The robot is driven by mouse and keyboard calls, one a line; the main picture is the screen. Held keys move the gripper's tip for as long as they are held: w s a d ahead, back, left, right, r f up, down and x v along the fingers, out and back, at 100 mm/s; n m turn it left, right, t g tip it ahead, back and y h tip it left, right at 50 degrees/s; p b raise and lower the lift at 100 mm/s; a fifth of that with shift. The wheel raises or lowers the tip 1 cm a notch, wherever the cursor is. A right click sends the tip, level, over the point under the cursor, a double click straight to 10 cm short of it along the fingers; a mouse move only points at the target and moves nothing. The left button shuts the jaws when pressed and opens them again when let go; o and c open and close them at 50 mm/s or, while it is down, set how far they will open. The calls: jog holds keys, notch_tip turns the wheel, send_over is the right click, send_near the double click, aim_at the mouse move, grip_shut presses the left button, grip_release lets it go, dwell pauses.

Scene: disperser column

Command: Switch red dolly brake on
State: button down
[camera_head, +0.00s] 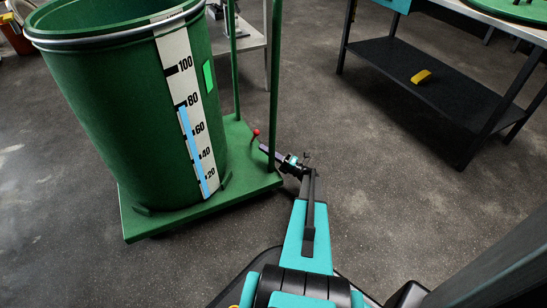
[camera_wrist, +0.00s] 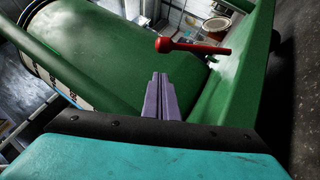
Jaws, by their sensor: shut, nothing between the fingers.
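The red dolly brake (camera_head: 256,133) is a small lever with a round knob, at the right side of the green dolly (camera_head: 160,227). In the wrist view the red brake lever (camera_wrist: 190,46) lies above and beyond my fingertips, its knob to the left and its shaft running right to the green frame. My gripper (camera_head: 264,149) is just right of the brake in the head view. In the wrist view my gripper (camera_wrist: 159,77) has its purple fingers together, with nothing between them. The fingertips look close to the lever but apart from it.
A large green barrel (camera_head: 120,110) with a white number scale stands on the dolly. Green upright posts (camera_head: 275,75) rise beside it. A dark table with a low shelf (camera_head: 400,75) holding a yellow block (camera_head: 421,77) stands at right. The floor (camera_head: 420,210) between is clear.

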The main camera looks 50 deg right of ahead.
aim_at(254, 137)
jog(key=w, duration=0.1)
jog(key=w+d+r+b, duration=0.1)
jog(key=shift+w+d+r, duration=0.25)
jog(key=shift+w+d, duration=0.05)
jog(key=shift+w, duration=0.1)
jog(key=shift+w+d+r, duration=0.15)
jog(key=shift+w+r, duration=0.05)
